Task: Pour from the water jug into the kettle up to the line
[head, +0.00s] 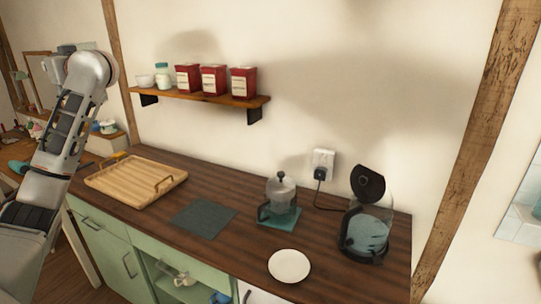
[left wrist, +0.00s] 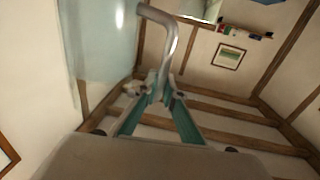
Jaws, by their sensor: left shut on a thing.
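The glass kettle (head: 368,232) stands upright at the right end of the counter. Its black lid (head: 369,183) is tipped open. Its lower body looks bluish; I cannot make out a fill line. In the left wrist view, my left gripper (left wrist: 160,92) is shut on a grey curved handle (left wrist: 172,38). Beside the handle is a large pale, see-through wall of what looks like the water jug (left wrist: 103,45), cut off by the frame. In the head view my left arm rises at the far left, well away from the kettle; its gripper and the jug do not show clearly there.
A glass press (head: 281,194) stands on a teal mat left of the kettle. A white plate (head: 289,266) lies in front. A dark square mat (head: 203,219) and a wooden tray (head: 128,183) are further left. A shelf (head: 200,97) with red tins hangs above.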

